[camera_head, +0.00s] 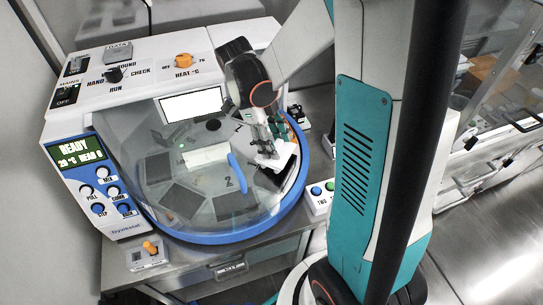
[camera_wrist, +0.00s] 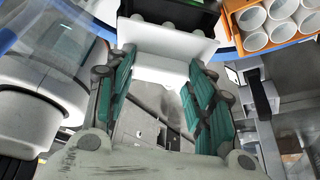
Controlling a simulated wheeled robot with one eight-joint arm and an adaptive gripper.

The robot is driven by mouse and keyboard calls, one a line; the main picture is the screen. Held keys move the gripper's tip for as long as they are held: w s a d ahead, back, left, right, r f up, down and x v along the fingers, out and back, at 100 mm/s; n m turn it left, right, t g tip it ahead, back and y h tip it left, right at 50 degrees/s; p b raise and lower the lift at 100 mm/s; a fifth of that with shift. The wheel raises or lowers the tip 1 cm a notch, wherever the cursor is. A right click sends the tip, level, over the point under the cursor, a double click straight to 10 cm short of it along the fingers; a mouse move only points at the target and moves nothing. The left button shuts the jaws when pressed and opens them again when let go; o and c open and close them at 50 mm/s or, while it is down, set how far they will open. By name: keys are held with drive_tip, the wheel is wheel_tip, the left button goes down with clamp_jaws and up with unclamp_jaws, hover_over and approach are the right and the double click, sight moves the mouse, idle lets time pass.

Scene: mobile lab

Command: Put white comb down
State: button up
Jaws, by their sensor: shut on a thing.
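The white comb (camera_head: 282,156) is in my gripper (camera_head: 268,145) at the right side of the round machine in the head view. In the wrist view the comb (camera_wrist: 168,48) is a pale block with rounded knobs along its far edge. The teal finger pads of my gripper (camera_wrist: 160,78) stand on either side of it and are shut on it. A dark tray or block (camera_wrist: 190,12) with a green edge lies just beyond the comb. I cannot tell whether the comb touches it. The comb's underside is hidden.
The round machine has a blue rim (camera_head: 225,238) and a clear cover with a blue handle (camera_head: 236,172). An orange rack (camera_wrist: 232,18) of white tubes is close on the right in the wrist view. A two-button box (camera_head: 318,200) stands beside the machine.

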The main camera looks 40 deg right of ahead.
wheel_tip(320, 180, down, 6)
drive_tip(key=shift+f+b, duration=0.1)
drive_tip(key=shift+b, duration=0.75)
drive_tip(key=o, duration=1.3)
drive_tip(key=shift+c, duration=0.2)
drive_tip(key=p+v, duration=0.4)
drive_tip(key=v, duration=0.8)
drive_tip(key=s+a+r+n+t+y, duration=0.1)
drive_tip(key=s+a+r+n+t, duration=0.3)
drive_tip(key=n, duration=1.1)
drive_tip(key=s+a+r+n+t+y, duration=0.1)
drive_tip(key=s+a+r+n+t, duration=0.4)
drive_tip(key=n, duration=1)
drive_tip(key=shift+a+r+t, duration=0.2)
drive_tip(key=shift+a+t, duration=0.2)
drive_tip(key=shift+t, duration=0.6)
